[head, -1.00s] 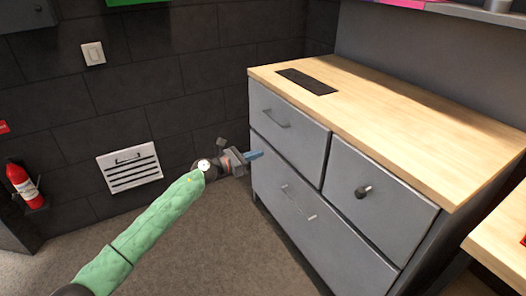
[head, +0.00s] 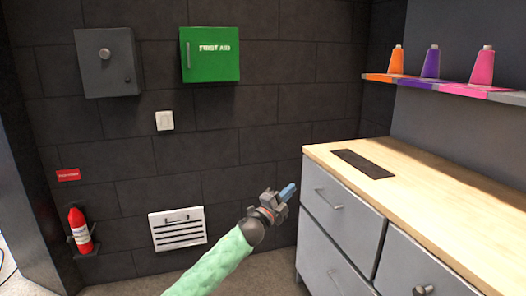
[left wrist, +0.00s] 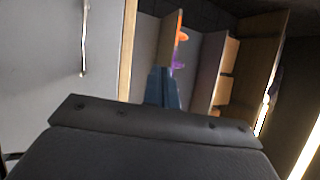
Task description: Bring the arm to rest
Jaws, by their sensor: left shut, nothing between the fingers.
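My left arm, in a green sleeve, comes up from the bottom of the head view. Its gripper (head: 287,192) is shut and empty, with blue fingers, and is held in the air just left of the grey drawer cabinet (head: 330,252). The shut blue fingers also show in the left wrist view (left wrist: 163,88), above the dark gripper body. I see no contact between the fingers and the cabinet in the head view. My right gripper is not in view.
The cabinet has a wooden top (head: 420,200) with a dark inset panel (head: 362,164). A shelf (head: 440,86) with coloured bottles is above it. The dark wall holds a green first aid box (head: 210,62), a grey box (head: 106,64), a switch (head: 164,121), a white vent (head: 177,229) and a fire extinguisher (head: 80,231).

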